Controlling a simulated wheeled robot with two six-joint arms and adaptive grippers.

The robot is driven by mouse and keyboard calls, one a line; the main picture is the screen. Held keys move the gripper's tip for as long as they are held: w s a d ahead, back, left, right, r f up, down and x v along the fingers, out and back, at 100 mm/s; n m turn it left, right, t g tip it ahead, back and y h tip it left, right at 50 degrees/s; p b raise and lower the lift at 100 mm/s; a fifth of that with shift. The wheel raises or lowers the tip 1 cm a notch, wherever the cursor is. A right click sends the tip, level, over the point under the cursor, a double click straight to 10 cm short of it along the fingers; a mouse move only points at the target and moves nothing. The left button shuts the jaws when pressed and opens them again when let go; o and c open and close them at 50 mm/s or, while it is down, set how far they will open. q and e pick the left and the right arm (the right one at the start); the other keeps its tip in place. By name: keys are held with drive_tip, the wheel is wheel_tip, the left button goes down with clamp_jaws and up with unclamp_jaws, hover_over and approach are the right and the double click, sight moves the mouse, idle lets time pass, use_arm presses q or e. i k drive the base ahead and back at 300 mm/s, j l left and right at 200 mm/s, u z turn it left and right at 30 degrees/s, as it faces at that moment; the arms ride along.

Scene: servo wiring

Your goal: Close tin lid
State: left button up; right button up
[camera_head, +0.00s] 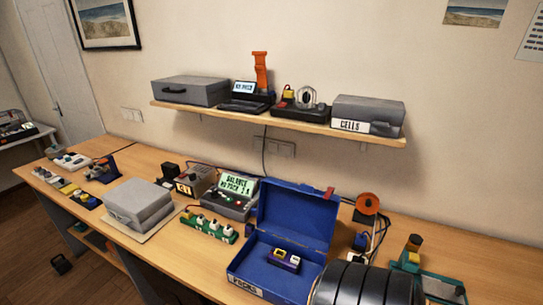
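The blue tin (237,270) stands open on the workbench, right of the middle of the head view. Its lid (296,213) is raised at the back and leans slightly backward, with a red tab (328,193) at its upper right corner. A small purple block with yellow and white parts (284,260) lies inside the tin. A dark ribbed form at the bottom edge covers the tin's front right corner. Neither of my grippers can be made out in this view.
A grey case (138,203) sits on the bench to the left. A green power strip (209,229) and a lit display unit (233,192) stand left of the tin. An orange spool (367,204) with cables stands behind its right side. A wall shelf (280,122) hangs above.

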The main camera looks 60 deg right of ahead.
sight(300, 215)
drive_tip(key=z, duration=2.1)
